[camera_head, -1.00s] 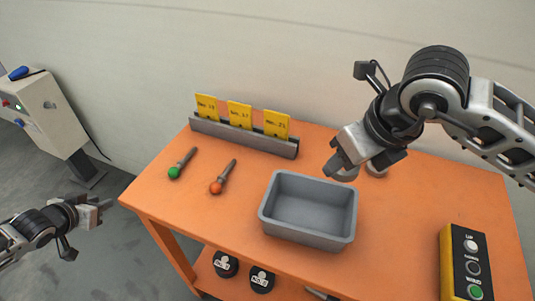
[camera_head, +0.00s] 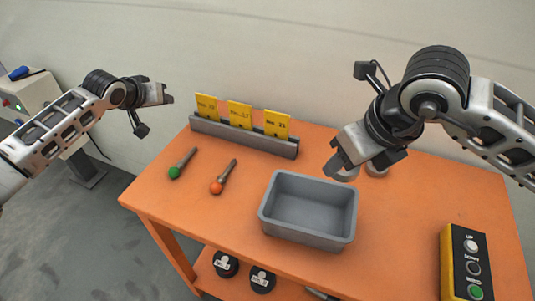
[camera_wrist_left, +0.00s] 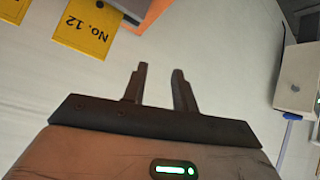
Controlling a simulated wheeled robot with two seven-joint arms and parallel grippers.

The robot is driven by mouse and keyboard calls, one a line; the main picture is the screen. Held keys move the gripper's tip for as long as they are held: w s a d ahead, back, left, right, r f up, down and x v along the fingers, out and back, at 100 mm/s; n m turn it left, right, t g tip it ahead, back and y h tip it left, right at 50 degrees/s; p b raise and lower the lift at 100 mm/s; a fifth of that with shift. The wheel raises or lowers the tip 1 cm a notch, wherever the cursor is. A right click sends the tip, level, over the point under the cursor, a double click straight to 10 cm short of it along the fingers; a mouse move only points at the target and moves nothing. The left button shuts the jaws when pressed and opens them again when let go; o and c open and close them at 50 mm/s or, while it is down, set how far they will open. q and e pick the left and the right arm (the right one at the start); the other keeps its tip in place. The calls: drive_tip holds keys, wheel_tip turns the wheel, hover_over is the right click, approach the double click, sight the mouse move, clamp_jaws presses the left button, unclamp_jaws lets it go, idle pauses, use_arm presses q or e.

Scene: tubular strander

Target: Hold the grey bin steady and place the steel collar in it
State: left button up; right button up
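The grey bin (camera_head: 307,237) stands upright and empty on the orange table. My left gripper (camera_head: 168,97) is raised left of the table, away from the bin; its fingers (camera_wrist_left: 160,72) are apart with nothing between them in the left wrist view. My right gripper (camera_head: 338,168) is just behind the bin's back right corner. A round grey metal piece (camera_head: 348,175), perhaps the steel collar, shows at its fingertips. A similar piece (camera_head: 376,171) is just right of it, partly hidden by the wrist. Whether the right fingers grip anything is unclear.
A grey rack (camera_head: 245,138) with yellow number cards stands behind the bin. A green-tipped (camera_head: 174,172) and an orange-tipped pin (camera_head: 217,187) lie left of it. A yellow-black button box (camera_head: 466,262) is at front right. The table between bin and box is clear.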

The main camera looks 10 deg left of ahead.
use_arm(q)
drive_tip(key=d+g+h, duration=0.2)
drive_tip(key=d, duration=0.9)
drive_tip(key=m+g+y, duration=0.1)
drive_tip(key=m+g, duration=0.3)
drive_tip(key=g, duration=0.4)
approach(271, 197)
drive_tip(key=f, duration=1)
drive_tip(key=shift+w+d+f, duration=0.1)
drive_tip(key=shift+d+f, duration=0.05)
drive_tip(key=shift+d, duration=0.15)
clamp_jaws()
